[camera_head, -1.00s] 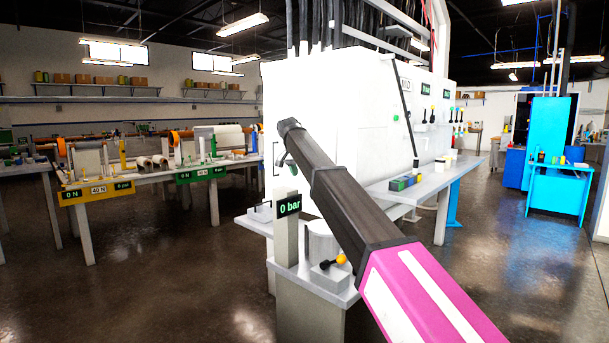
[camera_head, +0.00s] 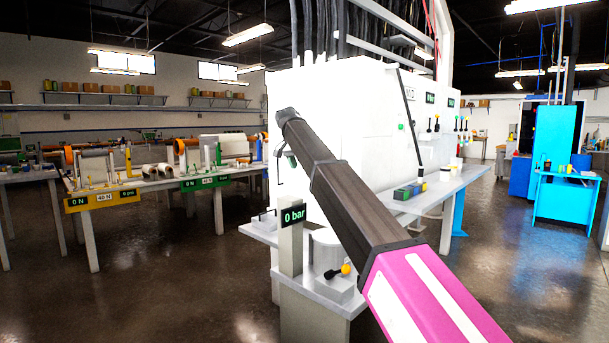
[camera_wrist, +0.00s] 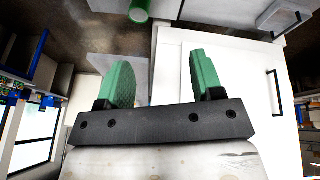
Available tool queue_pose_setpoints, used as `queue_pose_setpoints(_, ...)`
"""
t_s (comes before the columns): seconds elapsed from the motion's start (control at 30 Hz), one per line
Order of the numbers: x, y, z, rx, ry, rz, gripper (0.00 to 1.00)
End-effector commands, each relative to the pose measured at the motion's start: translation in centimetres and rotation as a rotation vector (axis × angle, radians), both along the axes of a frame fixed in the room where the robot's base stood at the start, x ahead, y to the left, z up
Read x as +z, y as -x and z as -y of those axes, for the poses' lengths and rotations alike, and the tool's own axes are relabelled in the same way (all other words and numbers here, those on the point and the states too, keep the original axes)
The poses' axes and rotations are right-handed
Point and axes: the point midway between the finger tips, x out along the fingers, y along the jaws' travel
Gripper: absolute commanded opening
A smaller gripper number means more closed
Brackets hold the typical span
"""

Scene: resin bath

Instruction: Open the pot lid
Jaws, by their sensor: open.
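A grey, round pot-like body (camera_head: 326,247) stands on a low pedestal, right of a post with a green "0 bar" display (camera_head: 293,215).
The large white cabinet (camera_head: 340,120) fills the middle. A long worktable with displays (camera_head: 104,199) stands left, and a blue station (camera_head: 567,195) far right. Open floor lies on both sides.

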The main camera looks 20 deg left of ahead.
Motion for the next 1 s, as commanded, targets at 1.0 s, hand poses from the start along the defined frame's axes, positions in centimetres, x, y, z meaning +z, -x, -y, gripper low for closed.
queue_pose_setpoints(1.0, 3.4, 1.3, -0.6, 0.000, 0.000, 0.000, 0.61)
